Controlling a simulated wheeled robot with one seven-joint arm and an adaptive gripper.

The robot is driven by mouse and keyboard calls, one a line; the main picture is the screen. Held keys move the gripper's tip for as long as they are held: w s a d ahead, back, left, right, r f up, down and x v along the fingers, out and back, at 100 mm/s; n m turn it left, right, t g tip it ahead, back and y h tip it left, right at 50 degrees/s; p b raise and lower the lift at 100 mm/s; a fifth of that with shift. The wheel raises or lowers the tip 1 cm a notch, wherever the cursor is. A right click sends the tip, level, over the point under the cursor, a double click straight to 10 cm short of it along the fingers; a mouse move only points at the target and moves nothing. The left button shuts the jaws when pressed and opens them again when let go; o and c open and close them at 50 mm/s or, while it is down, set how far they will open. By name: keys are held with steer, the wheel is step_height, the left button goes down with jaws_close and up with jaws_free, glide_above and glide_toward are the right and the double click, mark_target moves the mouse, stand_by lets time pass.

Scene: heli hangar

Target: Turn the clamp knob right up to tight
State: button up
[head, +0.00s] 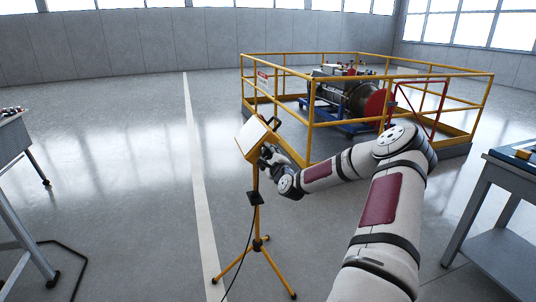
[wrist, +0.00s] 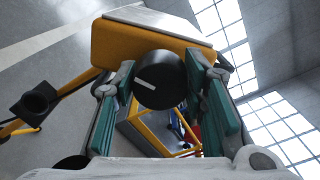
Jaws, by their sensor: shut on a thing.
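The clamp knob (wrist: 160,80) is round and black with a white index line. In the wrist view it sits between the two green-padded fingers of my gripper (wrist: 158,95), which is shut on it. The knob is at the edge of a yellow-framed lamp head (wrist: 120,45) that fills the top of the wrist view. In the head view the lamp head (head: 251,138) tops a yellow tripod stand (head: 256,225), and my gripper (head: 267,155) is at its right side. The knob is too small to make out there.
A yellow railing (head: 310,120) surrounds an engine (head: 355,95) behind the stand. A grey workbench (head: 500,200) stands at the right, and another table (head: 12,140) at the left. A black cable runs from the stand across the floor. The floor left of the stand is clear.

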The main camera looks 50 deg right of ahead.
stand_by(0.4)
steer(key=o, duration=1.2)
steer(key=shift+c, duration=0.2)
steer(key=v, duration=1.2)
steer(key=shift+f, duration=0.1)
